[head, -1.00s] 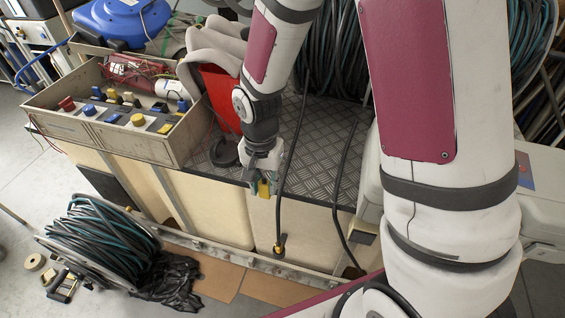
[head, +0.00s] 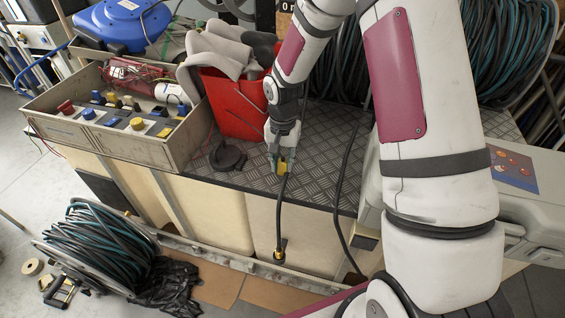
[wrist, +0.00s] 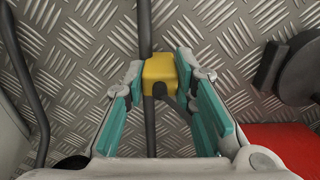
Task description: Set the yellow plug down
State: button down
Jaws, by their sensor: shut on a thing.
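The yellow plug (head: 283,168) is between the fingertips of my gripper (head: 283,163), near the front edge of the chequered metal plate (head: 322,160). In the wrist view the plug (wrist: 159,70) is a small yellow block with a dark round part, and the teal fingers of my gripper (wrist: 160,78) press it from both sides. The metal plate (wrist: 225,45) lies behind it. I cannot tell whether the plug touches the plate. A black cable (wrist: 145,30) runs behind the plug.
A red bin (head: 236,105) with grey gloves stands left of my gripper, and a black round object (head: 228,157) lies before it. A switch box (head: 120,110) is further left. Another black cable (head: 344,170) crosses the plate to the right. Bare plate shows between.

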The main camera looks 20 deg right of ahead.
aim_at(283, 161)
jog(key=shift+f, duration=0.25)
jog(key=shift+f, duration=0.15)
jog(key=c, duration=1.3)
grip_release()
jog(key=shift+c, duration=0.2)
notch_tip(283, 161, up, 13)
jog(key=p, duration=0.1)
jog(key=shift+f, duration=0.15)
